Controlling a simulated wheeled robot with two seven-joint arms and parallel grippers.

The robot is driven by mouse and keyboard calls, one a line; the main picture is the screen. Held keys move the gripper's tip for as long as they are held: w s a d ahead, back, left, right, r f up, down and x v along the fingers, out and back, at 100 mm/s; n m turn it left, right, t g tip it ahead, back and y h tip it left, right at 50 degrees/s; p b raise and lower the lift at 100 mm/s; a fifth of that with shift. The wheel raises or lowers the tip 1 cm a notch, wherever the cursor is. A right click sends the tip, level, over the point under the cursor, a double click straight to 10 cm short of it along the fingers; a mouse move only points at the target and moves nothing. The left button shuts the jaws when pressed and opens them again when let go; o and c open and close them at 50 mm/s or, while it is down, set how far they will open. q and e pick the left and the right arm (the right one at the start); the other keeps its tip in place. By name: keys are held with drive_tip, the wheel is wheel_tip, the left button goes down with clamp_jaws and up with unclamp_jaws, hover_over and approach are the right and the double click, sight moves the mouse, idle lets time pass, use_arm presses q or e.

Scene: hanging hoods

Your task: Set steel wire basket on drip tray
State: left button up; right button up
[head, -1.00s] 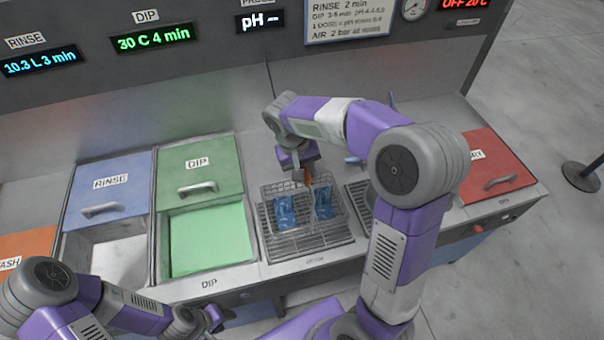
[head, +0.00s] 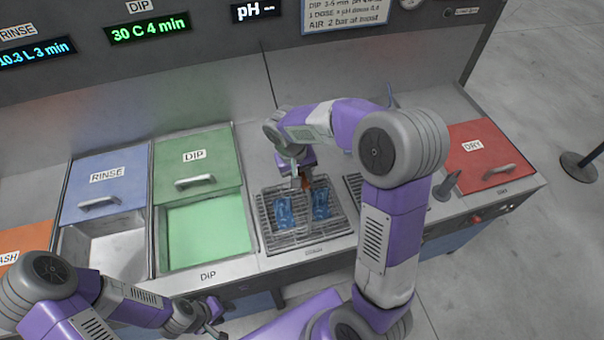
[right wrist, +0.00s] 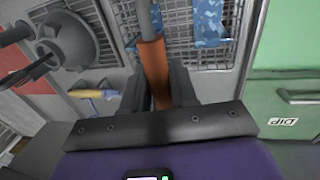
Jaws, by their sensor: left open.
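The steel wire basket (head: 303,213), holding blue pieces (head: 285,212), is over the gridded drip tray (head: 290,248), right of the green dip tank in the head view. It looks level and low on the grid; its thin wires blend with the grid, so exact contact is hard to see. My right gripper (head: 304,182) is above the basket with its fingers shut on the orange handle (head: 306,184). In the right wrist view the orange handle (right wrist: 153,62) stands between the two fingers. My left gripper (head: 212,318) is open and empty at the front, below the dip tank.
The open green dip tank (head: 208,230) and the rinse tank (head: 115,250) lie left of the drip tray. A second grid (head: 354,187) lies to the right, partly behind my right arm. A red dry lid (head: 485,160) and a grey nozzle (head: 446,186) are farther right.

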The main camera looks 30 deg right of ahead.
drive_tip(key=o, duration=0.5)
drive_tip(key=shift+c, duration=0.2)
drive_tip(key=shift+r, duration=0.15)
wheel_tip(320, 180, up, 12)
drive_tip(key=a+p, duration=0.1)
drive_tip(key=a, duration=0.1)
drive_tip(key=shift+w+a, duration=0.2)
